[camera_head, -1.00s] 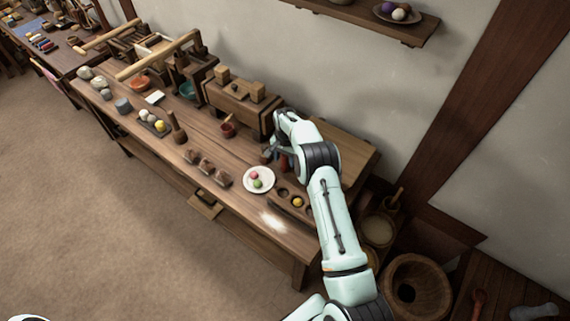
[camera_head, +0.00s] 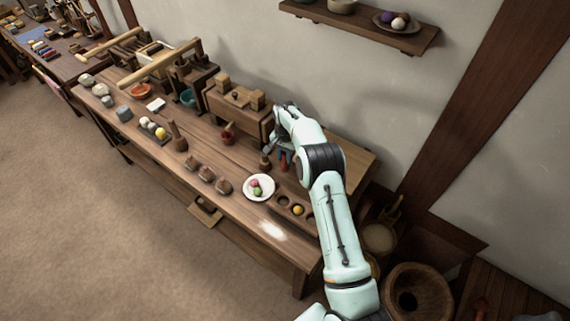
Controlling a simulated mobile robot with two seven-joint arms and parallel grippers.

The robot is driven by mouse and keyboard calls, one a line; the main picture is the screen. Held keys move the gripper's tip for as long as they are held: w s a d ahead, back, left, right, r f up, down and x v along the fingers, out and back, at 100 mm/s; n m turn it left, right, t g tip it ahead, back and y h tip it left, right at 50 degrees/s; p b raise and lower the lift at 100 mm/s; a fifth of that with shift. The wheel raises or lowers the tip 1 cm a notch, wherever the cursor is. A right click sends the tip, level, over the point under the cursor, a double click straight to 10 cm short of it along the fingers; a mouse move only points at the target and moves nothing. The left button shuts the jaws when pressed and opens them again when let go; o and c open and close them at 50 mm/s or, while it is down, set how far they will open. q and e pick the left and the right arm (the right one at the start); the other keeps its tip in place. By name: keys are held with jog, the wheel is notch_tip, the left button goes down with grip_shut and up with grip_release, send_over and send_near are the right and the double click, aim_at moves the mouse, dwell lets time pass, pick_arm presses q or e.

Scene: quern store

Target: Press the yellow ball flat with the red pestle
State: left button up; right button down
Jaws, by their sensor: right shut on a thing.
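The yellow ball (camera_head: 298,210) sits in a hollow of a dark wooden block (camera_head: 283,201) near the right end of the table. The red pestle (camera_head: 284,163) stands upright behind the block, partly hidden by my right arm. My right gripper (camera_head: 277,150) is shut on the red pestle near its top; its fingertips are small and partly hidden. A second yellow ball (camera_head: 161,133) lies with pale balls on a dark tray (camera_head: 150,137) further left. My left gripper is out of view.
A white plate (camera_head: 248,193) with a pink and a green ball lies left of the block. A brown pestle (camera_head: 265,163) stands close left of the red one. A wooden box press (camera_head: 238,110) stands behind. White powder (camera_head: 271,229) marks the front right tabletop.

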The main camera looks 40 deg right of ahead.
notch_tip(320, 180, up, 14)
jog(key=p, duration=0.2)
jog(key=s+a+f+n+b, duration=0.3)
jog(key=s+a+n+b, duration=0.15)
jog(key=s, duration=0.35)
jog(key=s+a+f+n+b, duration=0.3)
jog(key=s+f+n, duration=0.15)
jog(key=s, duration=0.45)
jog(key=shift+w+d+f+b, duration=0.1)
jog(key=shift+f+b, duration=0.75)
jog(key=shift+f, duration=0.25)
jog(key=shift+w+d+f+b, duration=0.1)
jog(key=shift+f+b, duration=0.75)
jog(key=shift+f, duration=0.25)
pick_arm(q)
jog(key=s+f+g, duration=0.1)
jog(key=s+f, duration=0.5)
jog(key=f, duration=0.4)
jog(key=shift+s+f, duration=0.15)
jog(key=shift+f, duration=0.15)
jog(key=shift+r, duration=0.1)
pick_arm(e)
jog(key=shift+f, duration=0.15)
jog(key=shift+f, duration=0.35)
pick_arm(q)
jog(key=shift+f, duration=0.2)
pick_arm(e)
jog(key=shift+r, duration=0.15)
